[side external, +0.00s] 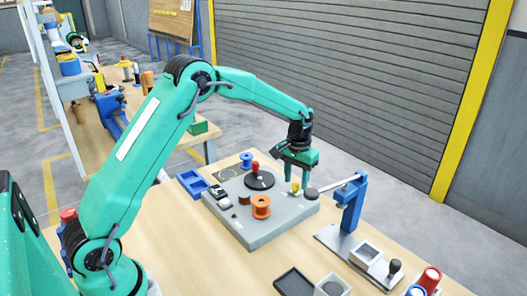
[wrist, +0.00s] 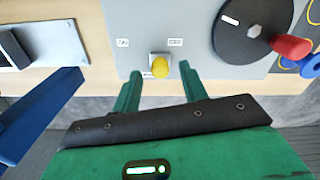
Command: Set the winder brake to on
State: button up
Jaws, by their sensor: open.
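In the side external view the yellow tip (side external: 295,187) shows just under my gripper (side external: 298,183). In the wrist view my gripper (wrist: 159,72) is open, with one green finger on each side of the yellow tip. I see a gap on both sides, so it is not clamped.
A black disc (side external: 260,181) with a red knob is on the panel, with an orange spool (side external: 261,206) in front. A blue stand (side external: 351,200) with a rod is close on the right.

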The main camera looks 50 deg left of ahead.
aim_at(303, 201)
jog(key=shift+f, duration=0.5)
grip_shut()
jog(key=shift+d, duration=1.9)
grip_release()
